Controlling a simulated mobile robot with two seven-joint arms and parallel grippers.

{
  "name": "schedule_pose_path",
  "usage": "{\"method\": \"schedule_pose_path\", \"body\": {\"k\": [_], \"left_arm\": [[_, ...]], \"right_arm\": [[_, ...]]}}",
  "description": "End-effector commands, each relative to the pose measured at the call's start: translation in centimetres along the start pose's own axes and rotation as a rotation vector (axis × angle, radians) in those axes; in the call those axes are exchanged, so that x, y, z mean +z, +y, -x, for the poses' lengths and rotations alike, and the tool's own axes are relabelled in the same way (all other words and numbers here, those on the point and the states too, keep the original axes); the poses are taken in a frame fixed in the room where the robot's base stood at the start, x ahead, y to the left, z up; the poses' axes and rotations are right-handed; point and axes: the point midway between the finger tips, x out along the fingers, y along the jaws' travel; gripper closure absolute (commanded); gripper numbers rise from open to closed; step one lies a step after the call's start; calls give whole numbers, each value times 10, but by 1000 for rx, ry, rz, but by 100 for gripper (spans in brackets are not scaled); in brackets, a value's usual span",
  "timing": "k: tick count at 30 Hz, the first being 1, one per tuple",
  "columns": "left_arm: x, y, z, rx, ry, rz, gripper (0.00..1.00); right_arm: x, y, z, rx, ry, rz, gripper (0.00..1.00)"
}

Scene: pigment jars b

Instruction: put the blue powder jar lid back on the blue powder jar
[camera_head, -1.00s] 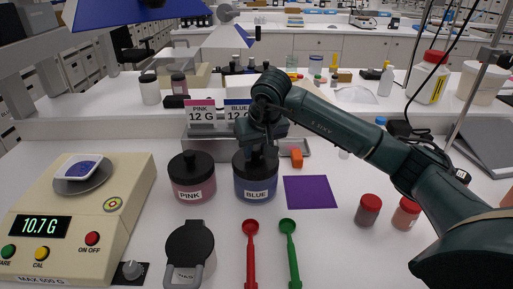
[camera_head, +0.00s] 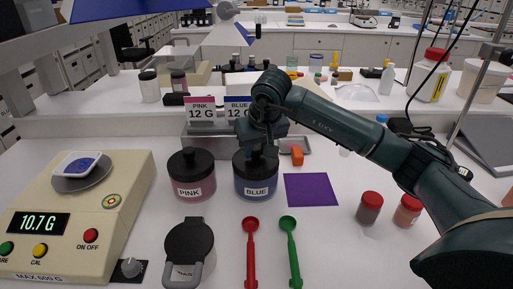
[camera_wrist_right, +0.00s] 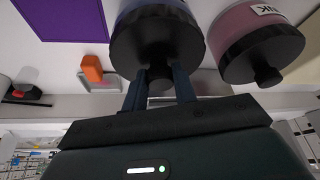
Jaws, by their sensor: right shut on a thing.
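The blue powder jar (camera_head: 256,189), labelled BLUE, stands upright on the white bench right of the pink jar. The black blue powder jar lid (camera_head: 243,167) sits at the jar's mouth with no clear gap; I cannot tell whether it is fully seated. In the right wrist view the round lid (camera_wrist_right: 157,38) covers most of the jar. My right gripper (camera_wrist_right: 161,76) is shut on the lid's knob, with one finger on each side. In the head view the right gripper (camera_head: 257,153) is above the jar, its fingertips partly hidden. My left gripper is not in view.
The closed pink jar (camera_head: 191,180) is close on the left. A scale (camera_head: 75,225) reads 10.7 g. A purple mat (camera_head: 311,190), an orange block (camera_head: 297,155), red-capped jars (camera_head: 370,207), a black-lidded container (camera_head: 189,243) and red (camera_head: 250,250) and green (camera_head: 290,250) spoons surround it.

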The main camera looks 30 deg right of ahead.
Motion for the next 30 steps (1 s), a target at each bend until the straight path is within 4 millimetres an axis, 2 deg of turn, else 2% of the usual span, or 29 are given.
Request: {"method": "schedule_pose_path", "body": {"k": [10,11,19,30], "left_arm": [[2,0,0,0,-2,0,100],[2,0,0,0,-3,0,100],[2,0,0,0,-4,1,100],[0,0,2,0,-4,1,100]], "right_arm": [[0,0,-1,0,-1,-1,95],[0,0,-1,0,-1,-1,71],[0,0,-1,0,-1,-1,49],[-1,0,4,1,-1,0,47]]}}
